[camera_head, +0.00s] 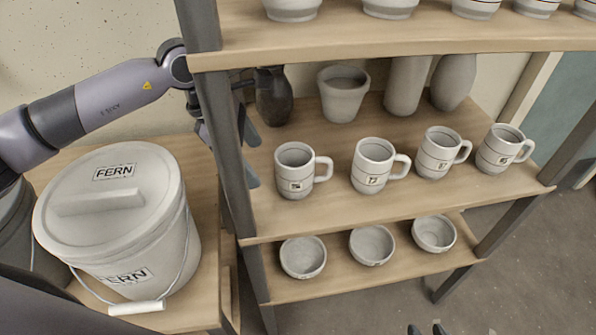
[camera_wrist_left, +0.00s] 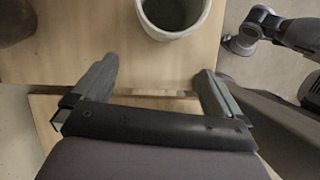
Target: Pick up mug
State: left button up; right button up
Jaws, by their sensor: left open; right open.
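Several speckled grey-white mugs with small dark labels stand in a row on the middle shelf: the leftmost mug (camera_head: 296,172), then a second (camera_head: 371,167), a third (camera_head: 436,155) and a rightmost one (camera_head: 500,150). Their handles point right. My left gripper (camera_head: 252,158) reaches in past the shelf's left post, left of the leftmost mug, partly hidden by the post. In the left wrist view the gripper (camera_wrist_left: 158,70) is open and empty, with a grey-white vessel (camera_wrist_left: 172,22), probably that mug, ahead of the fingers. My right gripper (camera_head: 426,330) barely shows at the bottom edge.
The dark shelf post (camera_head: 222,130) stands close to my left arm. Behind the mugs are a dark vase (camera_head: 272,97), a pale pot (camera_head: 342,100) and tall vases. Bowls (camera_head: 303,258) sit below. A lidded FERN bucket (camera_head: 120,225) stands left.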

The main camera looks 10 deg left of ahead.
aim_at(283, 152)
pick_arm(q)
jog(key=d, duration=0.2)
jog(key=w+d, duration=0.1)
jog(key=d, duration=0.2)
jog(key=shift+w+d, duration=0.4)
jog(key=x, duration=0.5)
jog(key=shift+d, duration=0.1)
jog(key=c, duration=1)
jog(key=shift+w, duration=0.1)
jog(key=shift+c, duration=0.9)
jog(key=shift+r, duration=0.1)
